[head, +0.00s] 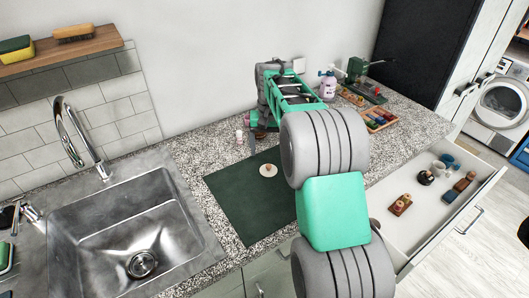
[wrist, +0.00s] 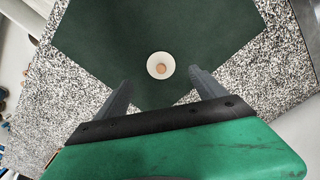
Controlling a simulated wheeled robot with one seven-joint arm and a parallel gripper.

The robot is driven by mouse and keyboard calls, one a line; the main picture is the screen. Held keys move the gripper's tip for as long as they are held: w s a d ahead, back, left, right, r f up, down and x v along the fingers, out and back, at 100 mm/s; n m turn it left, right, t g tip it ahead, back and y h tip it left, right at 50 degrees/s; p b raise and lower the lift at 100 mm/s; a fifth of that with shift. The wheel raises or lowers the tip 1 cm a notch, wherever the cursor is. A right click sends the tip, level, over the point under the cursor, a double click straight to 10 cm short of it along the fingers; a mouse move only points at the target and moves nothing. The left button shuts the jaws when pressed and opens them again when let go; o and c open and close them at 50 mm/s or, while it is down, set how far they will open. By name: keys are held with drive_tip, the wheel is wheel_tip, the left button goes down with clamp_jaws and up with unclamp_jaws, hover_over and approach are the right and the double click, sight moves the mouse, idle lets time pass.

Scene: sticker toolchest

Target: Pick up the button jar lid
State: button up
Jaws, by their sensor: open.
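The button jar lid (head: 268,170) is a small round cream disc with a tan knob on top. It lies flat on a dark green mat (head: 230,205) on the counter. In the wrist view the lid (wrist: 161,66) is ahead of and between my two fingers, apart from both. My gripper (wrist: 160,80) is open and empty, with its dark fingers spread over the mat. In the head view my gripper (head: 255,140) is above the counter, behind and left of the lid, partly hidden by my arm.
A steel sink (head: 135,225) is on the left. A small white jar-like item (head: 240,136) stands behind the mat. A spray bottle (head: 328,85), a green machine (head: 366,80) and a wooden tray (head: 379,118) stand at the back right. An open drawer (head: 425,225) holds several small items.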

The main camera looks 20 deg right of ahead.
sight(269, 168)
drive_tip(key=f, duration=0.2)
drive_tip(key=f+p, duration=0.1)
drive_tip(key=f, duration=0.2)
drive_tip(key=f+p, duration=0.1)
drive_tip(key=f, duration=0.1)
drive_tip(key=shift+w+d+f, duration=0.15)
drive_tip(key=shift+w+f, duration=0.15)
drive_tip(key=shift+w, duration=0.1)
drive_tip(key=shift+c, duration=0.4)
drive_tip(key=c, duration=1.3)
drive_tip(key=shift+c, duration=0.2)
